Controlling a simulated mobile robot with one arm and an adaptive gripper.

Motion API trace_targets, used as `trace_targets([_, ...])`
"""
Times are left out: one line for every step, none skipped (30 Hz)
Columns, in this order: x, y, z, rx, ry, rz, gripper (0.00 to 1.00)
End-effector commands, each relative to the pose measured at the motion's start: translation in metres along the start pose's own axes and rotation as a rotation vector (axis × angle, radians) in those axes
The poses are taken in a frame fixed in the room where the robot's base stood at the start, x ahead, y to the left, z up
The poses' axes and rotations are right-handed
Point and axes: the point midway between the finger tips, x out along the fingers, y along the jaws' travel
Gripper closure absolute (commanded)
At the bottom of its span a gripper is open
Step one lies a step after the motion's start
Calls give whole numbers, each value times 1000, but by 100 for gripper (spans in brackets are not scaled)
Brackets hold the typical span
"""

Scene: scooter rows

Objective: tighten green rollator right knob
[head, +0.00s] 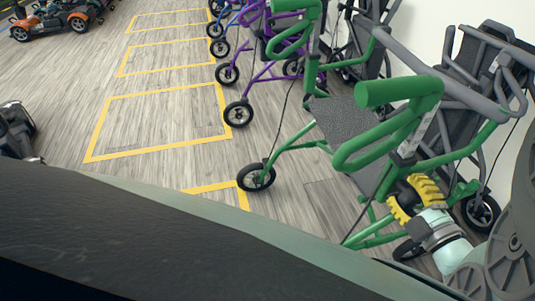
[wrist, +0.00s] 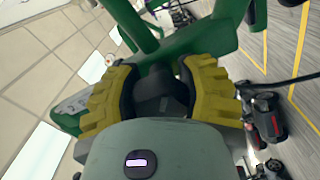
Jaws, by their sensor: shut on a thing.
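The green rollator (head: 395,128) stands at the right of the head view, with its dark seat, green handles and grey backrest bar. My gripper (head: 405,193) has yellow ribbed fingers and is at the rollator's near side, low on the frame below the handles. In the wrist view, my gripper (wrist: 163,78) has its two fingers on either side of a dark knob (wrist: 160,88) on the green frame, and is shut on it. The knob is partly hidden by the fingers and the gripper body. Its thread and how tight it is cannot be seen.
Purple rollators (head: 262,75) stand in a row behind the green one. An orange scooter (head: 48,20) is at the far left. Yellow floor markings (head: 155,88) outline empty bays on the wood-look floor left of the rollators. A dark vehicle (head: 15,130) shows at the left edge.

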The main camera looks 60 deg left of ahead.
Motion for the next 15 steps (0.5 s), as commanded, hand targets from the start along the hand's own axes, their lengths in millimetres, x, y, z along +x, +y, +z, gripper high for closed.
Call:
trace_targets([2,5,-4,47,12,4,94])
trace_targets([2,5,-4,76,13,4,94])
trace_targets([2,5,-4,113,14,4,94])
trace_targets([2,5,-5,141,15,5,94])
trace_targets([2,5,-5,170,16,5,94])
trace_targets([2,5,-5,208,17,5,94])
trace_targets([2,5,-5,236,16,5,94])
trace_targets([2,4,-5,266,15,4,94])
trace_targets([2,4,-4,304,14,4,94])
trace_targets([2,4,-4,331,13,4,94])
trace_targets([2,5,-4,360,14,4,94])
trace_targets([2,5,-5,397,15,4,94])
trace_targets([2,5,-5,425,15,4,94])
trace_targets([2,5,-5,453,15,4,94])
trace_targets([2,4,-5,492,15,4,94])
